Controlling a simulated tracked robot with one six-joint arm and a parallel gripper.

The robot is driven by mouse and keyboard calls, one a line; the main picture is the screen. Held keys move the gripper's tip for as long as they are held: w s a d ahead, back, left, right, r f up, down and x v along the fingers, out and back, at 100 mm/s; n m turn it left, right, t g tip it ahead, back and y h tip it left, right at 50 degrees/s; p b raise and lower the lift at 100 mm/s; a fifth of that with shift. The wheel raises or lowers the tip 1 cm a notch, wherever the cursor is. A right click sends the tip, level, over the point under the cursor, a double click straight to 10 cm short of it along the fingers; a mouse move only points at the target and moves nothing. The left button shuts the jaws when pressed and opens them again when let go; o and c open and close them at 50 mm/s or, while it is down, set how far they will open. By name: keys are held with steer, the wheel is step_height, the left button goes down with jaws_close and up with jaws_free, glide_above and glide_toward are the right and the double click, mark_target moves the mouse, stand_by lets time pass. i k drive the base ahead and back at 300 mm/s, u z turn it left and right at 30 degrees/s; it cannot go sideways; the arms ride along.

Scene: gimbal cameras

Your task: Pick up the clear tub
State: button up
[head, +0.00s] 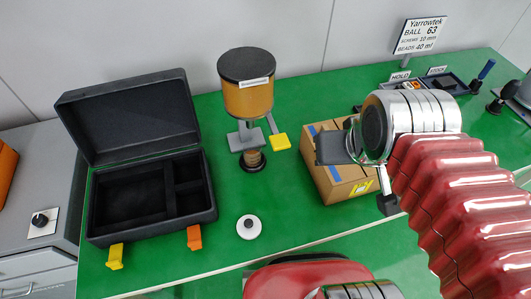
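I cannot clearly make out a clear tub. A small brownish, see-through-looking vessel (254,161) stands under the dispenser (248,98); I cannot tell whether it is the tub. The dispenser has an amber body, a black lid and a yellow lever. My gripper (361,177) is to the right of the dispenser, in front of a cardboard box. Its two dark fingers look spread apart, with nothing seen held between them. It hides part of the box.
An open black case (205,228) with compartments and yellow and orange latches lies at left. The cardboard box (322,185) is right of the dispenser. Labelled trays (459,84) and a sign (419,36) are at back right.

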mark_target(251, 149)
steer(key=z, duration=0.15)
steer(key=k, duration=1.25)
steer(key=u, duration=1.5)
steer(key=i, duration=1)
steer(key=u, duration=0.1)
